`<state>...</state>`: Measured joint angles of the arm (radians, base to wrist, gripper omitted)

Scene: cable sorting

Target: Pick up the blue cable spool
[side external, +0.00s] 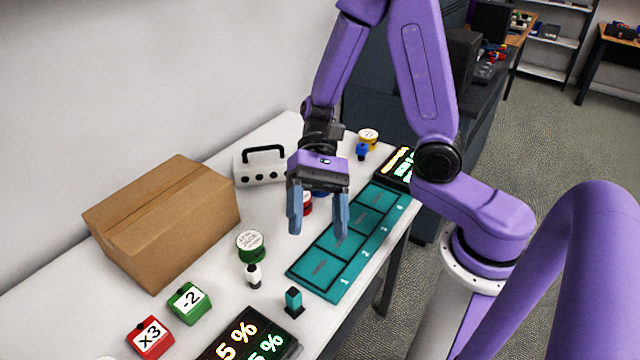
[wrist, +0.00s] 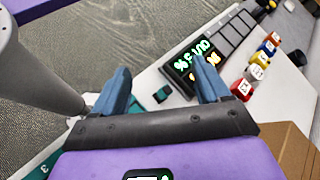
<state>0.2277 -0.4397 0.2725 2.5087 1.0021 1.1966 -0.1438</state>
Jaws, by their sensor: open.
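A blue object, seemingly the blue cable spool (side external: 321,193), shows only as a small patch behind my gripper in the side view. The rest of it is hidden by the fingers and hand. A red spool (side external: 307,204) is beside it, also partly covered. My gripper (side external: 318,231) is open, pointing down over the table in front of these spools, with nothing visible held. In the wrist view its two blue-grey fingers (wrist: 163,80) are spread apart. I see no blue spool in the wrist view.
A green spool (side external: 250,246) and a white connector (side external: 254,276) stand nearer. A teal numbered mat (side external: 305,279) lies to the right. A cardboard box (side external: 165,225) and grey case (side external: 250,171) stand to the left. A yellow spool (side external: 368,138) and blue connector (side external: 362,152) are behind.

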